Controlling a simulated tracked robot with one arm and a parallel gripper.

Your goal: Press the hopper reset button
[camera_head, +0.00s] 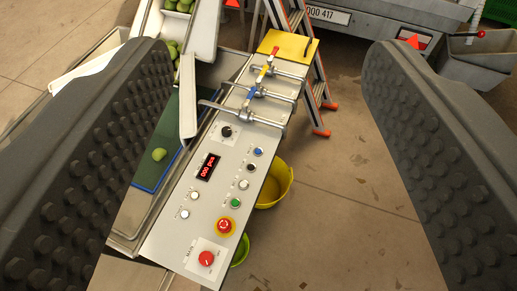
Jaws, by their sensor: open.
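A tilted grey control panel (172,241) stands in the middle of the view, between the fingers of my gripper (267,46). My gripper is open and empty, with dark studded pads at the left and right. The panel carries a blue button (258,151), a black button (251,168), a white button (243,184) and a green button (235,202) in a row. Two pale buttons (194,195) (184,214) sit at its left side. The small labels are too blurred to tell which is the hopper reset button.

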